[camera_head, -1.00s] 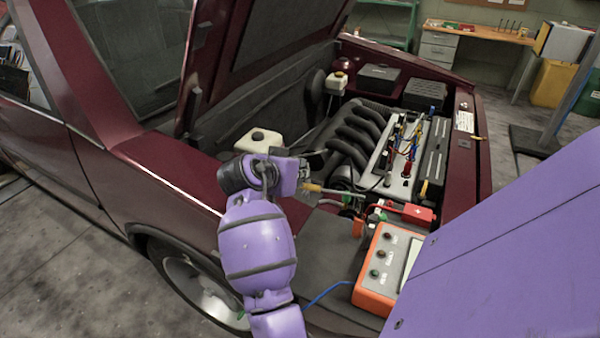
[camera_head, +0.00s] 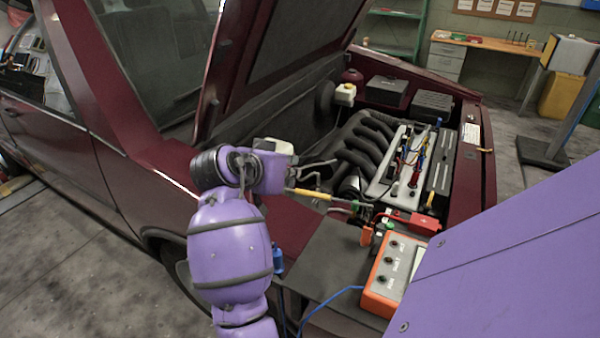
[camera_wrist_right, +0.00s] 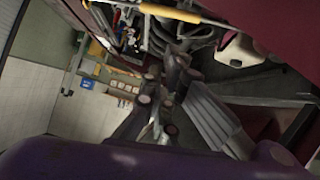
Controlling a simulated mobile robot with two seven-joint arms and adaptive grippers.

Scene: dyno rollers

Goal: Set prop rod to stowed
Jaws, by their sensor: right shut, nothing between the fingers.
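The prop rod (camera_head: 310,194) is a thin metal rod with a yellow sleeve. It lies low across the near side of the engine bay, and its left end is hidden behind my right wrist. It also shows at the top of the right wrist view (camera_wrist_right: 190,15), apart from the fingertips. My right gripper (camera_head: 318,170) is shut and empty, just above the yellow sleeve in the head view. Its dark fingers (camera_wrist_right: 178,68) are together in the wrist view. The dark red hood (camera_head: 290,60) stands raised. My left gripper is not in view.
An orange tester (camera_head: 385,280) with a blue cable stands on a dark mat (camera_head: 325,262) at the near edge. A red clamp or box (camera_head: 410,222) lies beside the rod's right end. The engine (camera_head: 375,150) and a white-capped reservoir (camera_head: 345,94) fill the bay.

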